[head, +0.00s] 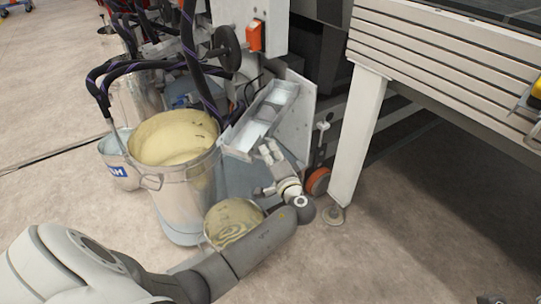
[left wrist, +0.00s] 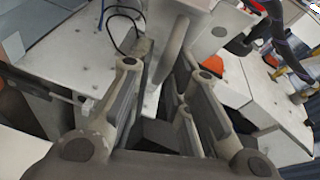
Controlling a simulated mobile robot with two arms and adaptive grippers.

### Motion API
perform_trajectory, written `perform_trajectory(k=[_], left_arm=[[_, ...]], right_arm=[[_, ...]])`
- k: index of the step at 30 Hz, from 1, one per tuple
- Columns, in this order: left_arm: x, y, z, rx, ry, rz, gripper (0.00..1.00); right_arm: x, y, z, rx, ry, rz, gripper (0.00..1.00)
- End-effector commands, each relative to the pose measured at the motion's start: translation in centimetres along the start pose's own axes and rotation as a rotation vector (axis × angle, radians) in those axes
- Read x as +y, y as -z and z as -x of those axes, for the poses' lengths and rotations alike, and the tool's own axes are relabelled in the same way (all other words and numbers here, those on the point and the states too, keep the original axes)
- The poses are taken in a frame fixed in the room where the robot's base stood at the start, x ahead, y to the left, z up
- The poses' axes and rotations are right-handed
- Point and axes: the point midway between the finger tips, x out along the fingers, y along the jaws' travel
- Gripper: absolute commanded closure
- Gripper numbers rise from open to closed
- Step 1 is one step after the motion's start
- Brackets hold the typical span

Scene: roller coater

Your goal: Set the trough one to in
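A long silvery metal trough (head: 262,117) sits tilted against the machine's side plate in the head view, above the large bucket's right side. My left gripper (head: 270,150) is just below the trough's lower end, pointing up towards the machine. In the left wrist view the left gripper's fingers (left wrist: 168,68) are spread with a gap between them. A pale grey rod or handle (left wrist: 174,42) shows beyond and between the fingertips; I cannot tell whether it touches either finger or is part of the trough. My right gripper is in neither view.
A round container (head: 234,216) is partly behind my arm. A white machine leg (head: 358,140) stands to the right; floor lies open left.

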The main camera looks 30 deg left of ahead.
Motion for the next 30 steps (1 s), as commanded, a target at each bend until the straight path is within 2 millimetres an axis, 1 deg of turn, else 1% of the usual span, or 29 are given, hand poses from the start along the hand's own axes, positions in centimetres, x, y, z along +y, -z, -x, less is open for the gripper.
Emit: perform_trajectory(k=[9,13,14,25,30], left_arm=[[-0.01,-0.01,-0.27,0.0,-0.001,0.0,0.82],[-0.01,-0.01,-0.25,0.0,-0.001,0.0,0.99],[0.0,-0.02,-0.25,0.0,-0.001,0.0,1.0],[0.02,-0.09,-0.24,0.001,-0.002,-0.001,1.0],[-0.15,-0.67,-0.51,0.018,-0.006,-0.004,1.0]], right_arm=[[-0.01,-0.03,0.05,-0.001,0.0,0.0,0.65],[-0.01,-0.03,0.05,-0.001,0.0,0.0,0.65],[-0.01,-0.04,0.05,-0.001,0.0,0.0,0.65],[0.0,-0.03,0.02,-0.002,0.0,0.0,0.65],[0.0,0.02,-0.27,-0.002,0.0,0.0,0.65]])
